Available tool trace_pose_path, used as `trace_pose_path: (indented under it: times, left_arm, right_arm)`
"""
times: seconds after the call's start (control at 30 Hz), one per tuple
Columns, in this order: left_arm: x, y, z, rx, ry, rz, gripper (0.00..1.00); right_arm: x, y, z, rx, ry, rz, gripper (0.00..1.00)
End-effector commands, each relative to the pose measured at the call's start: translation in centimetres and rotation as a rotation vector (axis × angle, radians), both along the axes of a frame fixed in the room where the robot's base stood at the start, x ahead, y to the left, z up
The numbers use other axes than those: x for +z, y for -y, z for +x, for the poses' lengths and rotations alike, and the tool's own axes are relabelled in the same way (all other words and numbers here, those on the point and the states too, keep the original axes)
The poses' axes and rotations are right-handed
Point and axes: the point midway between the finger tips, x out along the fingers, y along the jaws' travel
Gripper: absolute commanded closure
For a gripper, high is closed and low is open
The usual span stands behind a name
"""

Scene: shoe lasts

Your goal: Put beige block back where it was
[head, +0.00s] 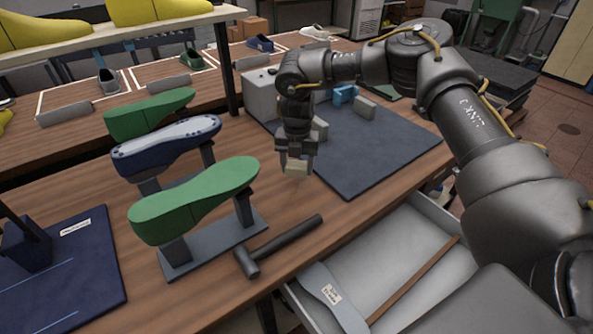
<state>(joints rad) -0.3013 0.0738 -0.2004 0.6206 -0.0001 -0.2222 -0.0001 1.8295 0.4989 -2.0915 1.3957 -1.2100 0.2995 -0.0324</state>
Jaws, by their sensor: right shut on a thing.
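My right gripper (297,158) points down and is shut on a beige block (297,168). The block is held between the fingertips near the left edge of the dark blue mat (385,150). I cannot tell whether the block touches the surface below. A greyish-beige block (320,128) stands on the mat just behind the gripper, partly hidden by it. Another such block (365,107) stands farther back on the mat. My left gripper is not in view.
Green and blue shoe lasts (195,200) stand on a rack left of the gripper, with a hammer (280,245) in front. A blue object (345,94) and grey box (263,95) stand behind. An open drawer (400,255) juts out at the front. The mat's front half is clear.

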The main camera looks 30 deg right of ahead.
Motion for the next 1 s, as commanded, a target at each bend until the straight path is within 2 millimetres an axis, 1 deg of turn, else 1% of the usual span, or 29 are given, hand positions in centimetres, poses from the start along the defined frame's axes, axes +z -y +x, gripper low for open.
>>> trace_pose_path:
  times: [0.07, 0.27, 0.3, 0.4, 0.53, 0.93, 0.97, 1.0]
  left_arm:
    - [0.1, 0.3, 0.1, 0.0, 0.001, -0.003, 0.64]
    - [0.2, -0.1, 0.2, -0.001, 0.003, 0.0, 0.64]
    - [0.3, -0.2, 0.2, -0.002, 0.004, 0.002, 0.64]
    - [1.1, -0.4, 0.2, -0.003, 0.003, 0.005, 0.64]
    - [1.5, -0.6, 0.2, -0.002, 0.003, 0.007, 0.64]
    - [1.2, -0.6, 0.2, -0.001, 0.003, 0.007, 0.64]
    - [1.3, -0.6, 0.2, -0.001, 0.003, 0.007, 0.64]
    - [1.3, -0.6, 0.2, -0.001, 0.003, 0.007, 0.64]
  right_arm:
    - [-0.3, 0.1, 0.3, 0.001, 0.001, -0.001, 0.62]
    - [-0.9, 0.2, 0.7, 0.0, 0.0, -0.001, 0.62]
    - [-1.3, 0.4, 1.0, 0.0, 0.0, -0.001, 0.62]
    - [-2.6, 0.4, 0.8, 0.001, -0.003, -0.003, 0.62]
    - [-3.9, 0.3, 0.9, 0.001, -0.001, -0.001, 0.62]
    - [-4.5, 0.3, 0.9, 0.0, 0.0, 0.0, 0.62]
    - [-4.5, 0.3, 0.9, 0.001, 0.0, 0.0, 0.4]
    - [-4.4, 0.3, 0.9, 0.001, 0.0, 0.0, 0.35]
